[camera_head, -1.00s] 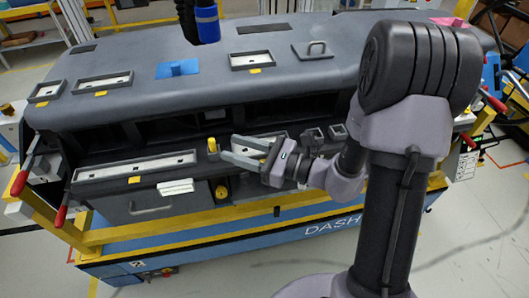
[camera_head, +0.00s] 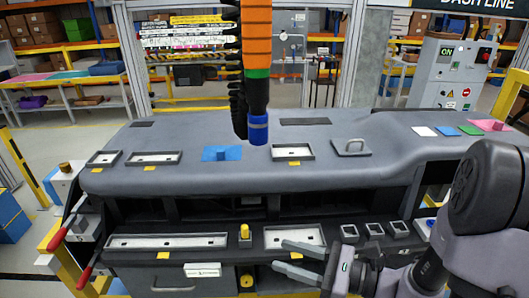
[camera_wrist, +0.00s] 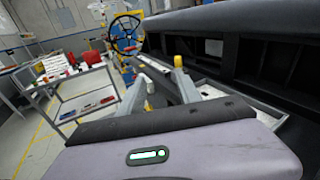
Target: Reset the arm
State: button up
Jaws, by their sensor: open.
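My gripper (camera_head: 296,259) is in front of the lower shelf of the dashboard module (camera_head: 350,133), at the right of the head view's middle. Its two grey fingers point left and stand apart, with nothing between them. In the wrist view the fingers (camera_wrist: 164,90) reach forward along the shelf, past a white-bottomed tray. My arm rises at the right edge of the head view and hides part of the module's right side.
A yellow knob (camera_head: 244,231) stands left of the fingers. Shallow trays (camera_head: 295,236) line the shelf. A blue-tipped hanging tool (camera_head: 258,128) is above the top. Red-handled levers (camera_head: 84,277) stick out at left. A control cabinet (camera_head: 453,75) stands behind.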

jog(key=s+a+r+n+g+h, duration=0.1)
jog(key=s+a+n+g+h, duration=0.25)
jog(key=s+n, duration=0.3)
jog(key=s+a+r+n+g+h, duration=0.1)
jog(key=s+a+n+g+h, duration=0.2)
jog(key=s+n+g, duration=0.3)
jog(key=d+r+n+t+h, duration=0.5)
jog(key=d+n+t+h, duration=0.1)
jog(key=d+t, duration=0.1)
jog(key=shift+s+r+h, duration=0.25)
jog(key=shift+s+h, duration=0.1)
jog(key=shift+s, duration=0.05)
